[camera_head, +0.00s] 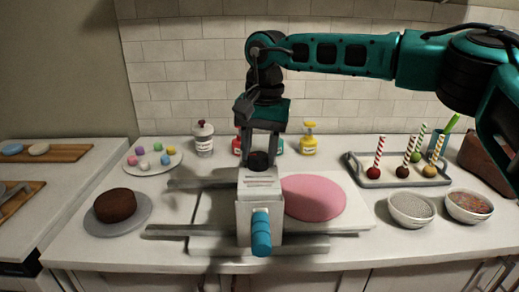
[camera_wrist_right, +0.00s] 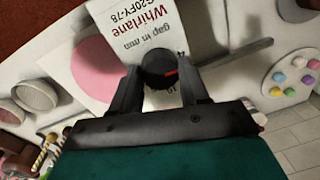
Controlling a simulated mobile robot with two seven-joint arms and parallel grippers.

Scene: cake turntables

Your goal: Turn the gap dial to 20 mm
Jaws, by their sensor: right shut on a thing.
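The gap dial (camera_head: 259,160) is a black round knob on top of a white machine (camera_head: 245,215) with a blue cylindrical handle. In the right wrist view the dial (camera_wrist_right: 156,66) has a red pointer mark toward the right, beside printed "gap in mm". My right gripper (camera_head: 262,152) reaches down from above. In the wrist view its two fingers (camera_wrist_right: 158,75) stand on either side of the dial, shut on it. The scale numbers are mostly hidden by the fingers, so the reading cannot be told. My left gripper is not in view.
A pink disc (camera_head: 314,198) lies right of the machine, with grey rails on both sides. A brown cake (camera_head: 115,205) stands on a plate at left. Two bowls (camera_head: 410,222) and a tray of striped sticks (camera_head: 378,183) stand at right. Bottles (camera_head: 308,146) stand behind.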

